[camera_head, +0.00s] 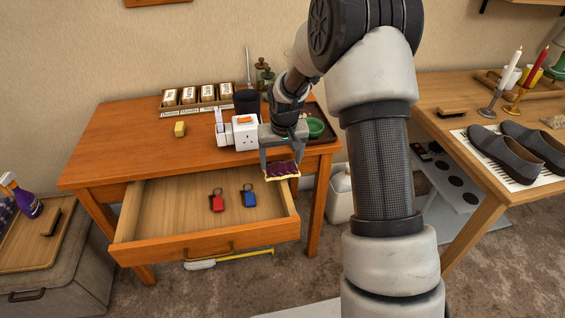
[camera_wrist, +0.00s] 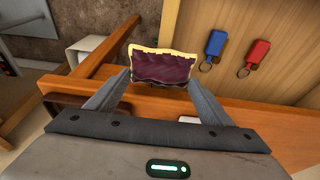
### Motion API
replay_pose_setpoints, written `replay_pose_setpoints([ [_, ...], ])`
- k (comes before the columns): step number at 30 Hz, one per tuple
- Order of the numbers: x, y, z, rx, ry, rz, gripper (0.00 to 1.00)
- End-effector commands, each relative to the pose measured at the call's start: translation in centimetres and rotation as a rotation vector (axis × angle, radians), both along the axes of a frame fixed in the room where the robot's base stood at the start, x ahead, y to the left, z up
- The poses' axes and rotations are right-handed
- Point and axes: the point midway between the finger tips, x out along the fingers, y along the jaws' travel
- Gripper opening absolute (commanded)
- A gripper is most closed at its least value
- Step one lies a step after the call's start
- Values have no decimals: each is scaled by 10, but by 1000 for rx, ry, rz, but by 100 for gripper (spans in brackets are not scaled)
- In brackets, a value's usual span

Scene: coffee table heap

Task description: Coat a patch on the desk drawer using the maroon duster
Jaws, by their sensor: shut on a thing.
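My gripper (camera_head: 282,160) is shut on the maroon duster (camera_head: 282,171), a small pad with a wavy maroon face and a pale yellowish rim. In the wrist view the duster (camera_wrist: 162,67) sits between the two fingertips of my gripper (camera_wrist: 160,76). The desk drawer (camera_head: 160,207) is pulled open below the orange-brown desk top (camera_head: 130,140). The duster is held over or near the drawer's right side; I cannot tell whether it touches the wood. A red key tag (camera_head: 216,202) and a blue key tag (camera_head: 249,197) lie inside on the drawer floor.
A second table (camera_head: 455,133) with shoes stands right. The drawer's left part is clear.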

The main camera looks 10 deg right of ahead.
Motion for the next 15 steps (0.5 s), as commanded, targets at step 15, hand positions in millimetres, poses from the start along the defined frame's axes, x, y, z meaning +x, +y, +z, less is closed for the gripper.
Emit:
replay_pose_setpoints([
  [15,-24,0,-3,0,0,0,38],
])
